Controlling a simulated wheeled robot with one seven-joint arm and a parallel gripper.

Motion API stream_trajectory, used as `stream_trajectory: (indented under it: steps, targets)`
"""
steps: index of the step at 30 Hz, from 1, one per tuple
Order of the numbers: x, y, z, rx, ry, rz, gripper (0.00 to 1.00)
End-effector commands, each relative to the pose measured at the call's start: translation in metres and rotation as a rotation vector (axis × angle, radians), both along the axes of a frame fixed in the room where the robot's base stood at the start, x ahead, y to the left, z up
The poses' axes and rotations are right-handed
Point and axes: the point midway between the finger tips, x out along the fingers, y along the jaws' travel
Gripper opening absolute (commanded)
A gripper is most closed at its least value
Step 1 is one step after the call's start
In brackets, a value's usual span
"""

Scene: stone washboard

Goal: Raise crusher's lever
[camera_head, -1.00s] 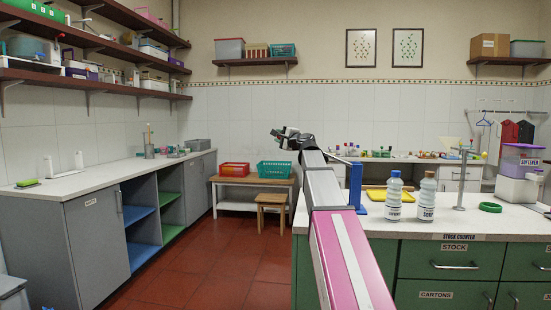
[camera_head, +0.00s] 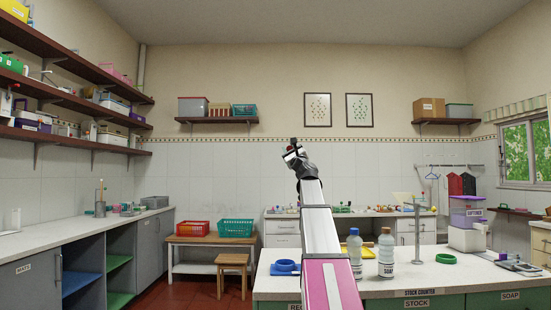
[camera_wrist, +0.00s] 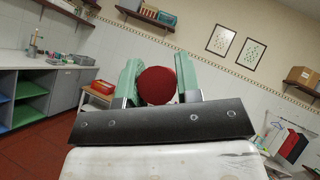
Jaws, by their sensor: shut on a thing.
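In the wrist view, my gripper (camera_wrist: 158,78) has its green fingers on both sides of a dark red ball (camera_wrist: 157,86), which looks like a lever's knob. The fingers are shut on it. The shaft below the knob is not visible there. A blue part (camera_head: 286,266), perhaps the crusher's, shows on the counter left of my arm. My arm hides most of what is behind it, and I cannot make out the lever.
Two bottles (camera_head: 386,257) stand on the stock counter (camera_head: 425,272) right of my arm, with a green ring (camera_head: 446,258) further right. A red basket (camera_head: 193,229) and a teal basket (camera_head: 235,228) sit on a bench at the back. The air around my gripper looks clear.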

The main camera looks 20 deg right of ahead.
Motion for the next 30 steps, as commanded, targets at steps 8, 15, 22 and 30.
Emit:
stream_trajectory:
  steps: [8, 15, 22, 30]
  targets:
    - [-0.010, -0.034, 0.009, 0.022, -0.007, -0.003, 0.00]
    - [-0.016, -0.051, 0.013, 0.019, -0.005, -0.002, 0.00]
    - [-0.017, -0.054, 0.014, 0.019, -0.006, -0.002, 0.00]
    - [-0.017, -0.054, 0.014, 0.019, -0.006, -0.002, 0.38]
